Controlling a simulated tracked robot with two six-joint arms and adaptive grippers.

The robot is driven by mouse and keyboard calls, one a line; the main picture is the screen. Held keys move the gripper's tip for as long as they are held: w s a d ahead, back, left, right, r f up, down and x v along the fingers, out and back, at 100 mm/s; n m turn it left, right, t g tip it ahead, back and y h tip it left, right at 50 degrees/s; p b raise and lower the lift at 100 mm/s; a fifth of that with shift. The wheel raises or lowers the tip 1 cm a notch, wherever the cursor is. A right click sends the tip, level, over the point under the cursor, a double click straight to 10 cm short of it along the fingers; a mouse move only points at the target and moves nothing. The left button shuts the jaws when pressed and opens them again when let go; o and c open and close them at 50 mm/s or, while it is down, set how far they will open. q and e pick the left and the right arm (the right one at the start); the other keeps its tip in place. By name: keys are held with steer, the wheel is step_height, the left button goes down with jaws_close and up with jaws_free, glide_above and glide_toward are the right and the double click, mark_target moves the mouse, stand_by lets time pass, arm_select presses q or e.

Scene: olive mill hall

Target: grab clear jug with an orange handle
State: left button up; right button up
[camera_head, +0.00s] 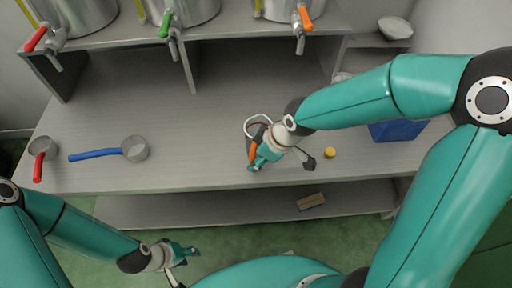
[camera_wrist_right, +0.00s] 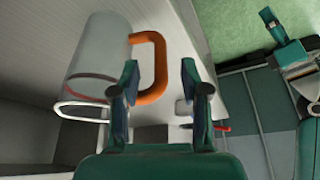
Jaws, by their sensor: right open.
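The clear jug with an orange handle stands on the grey bench in the head view, mostly hidden behind my right gripper (camera_head: 281,165); its orange handle (camera_head: 252,152) and rim show. In the right wrist view, the clear jug (camera_wrist_right: 98,50) fills the upper left, and its orange handle (camera_wrist_right: 158,68) lies just beyond and between the two fingers of my right gripper (camera_wrist_right: 160,92). These fingers are apart, and I see no grip on the handle. My left gripper (camera_head: 183,265) is low in front of the bench, with its fingers apart and empty.
A blue-handled scoop (camera_head: 135,149) and a red-handled scoop (camera_head: 42,148) lie on the bench at left. A yellow cap (camera_head: 330,152) and a blue box (camera_head: 398,131) are at right. Steel tanks with taps (camera_head: 172,38) stand on the upper shelf.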

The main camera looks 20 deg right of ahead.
steer(key=b+x, duration=0.1)
steer(key=x, duration=0.4)
jaws_close()
